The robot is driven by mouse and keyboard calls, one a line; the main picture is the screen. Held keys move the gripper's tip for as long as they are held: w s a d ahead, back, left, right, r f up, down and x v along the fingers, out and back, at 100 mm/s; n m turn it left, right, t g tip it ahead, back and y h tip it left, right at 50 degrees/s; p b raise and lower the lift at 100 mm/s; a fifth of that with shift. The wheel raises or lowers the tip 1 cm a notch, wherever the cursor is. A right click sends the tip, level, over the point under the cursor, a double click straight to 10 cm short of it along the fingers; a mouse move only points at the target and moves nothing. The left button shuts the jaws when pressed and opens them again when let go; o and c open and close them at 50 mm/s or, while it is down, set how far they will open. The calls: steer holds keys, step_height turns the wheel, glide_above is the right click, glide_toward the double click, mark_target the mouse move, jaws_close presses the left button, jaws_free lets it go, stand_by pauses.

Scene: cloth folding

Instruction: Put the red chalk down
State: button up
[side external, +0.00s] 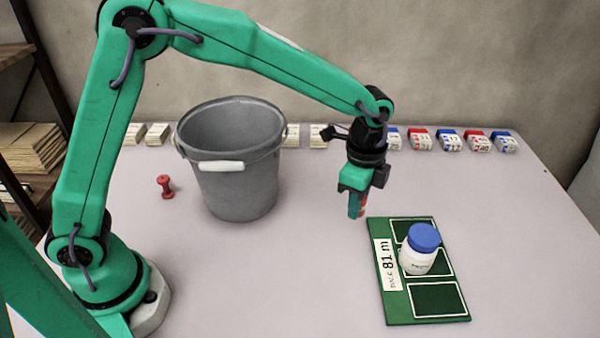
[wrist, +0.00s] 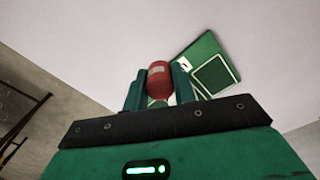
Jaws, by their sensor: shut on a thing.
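My gripper (side external: 356,208) is shut on the red chalk (side external: 362,207) and holds it pointing down, above the table near the upper left corner of the green board. In the wrist view, the red chalk (wrist: 159,78) shows between the two fingers of my gripper (wrist: 158,90). In the side view, most of the chalk is hidden by the fingers. The green board (side external: 396,311) has white-outlined squares and a label reading "81 m". A white bottle with a blue cap (side external: 418,258) stands upright at its middle square. The near square is empty.
A grey bucket (side external: 238,185) with a white handle grip stands left of my gripper. A small red spool-shaped thing (side external: 165,186) stands left of the bucket. Several red, blue and white blocks (side external: 448,141) line the back edge. The table right of the board is clear.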

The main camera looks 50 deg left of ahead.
steer(key=s+d+m, duration=0.3)
steer(key=s+d, duration=0.2)
steer(key=s, duration=0.8)
steer(key=s+d+m, duration=0.3)
steer(key=s+d, duration=0.3)
steer(key=s, duration=0.7)
glide_above(331, 317)
step_height(331, 317, down, 8)
steer(key=shift+r, duration=0.25)
steer(key=shift+f, duration=0.1)
steer(key=shift+f, duration=1.9)
steer(key=shift+f, duration=0.1)
steer(key=o, duration=1)
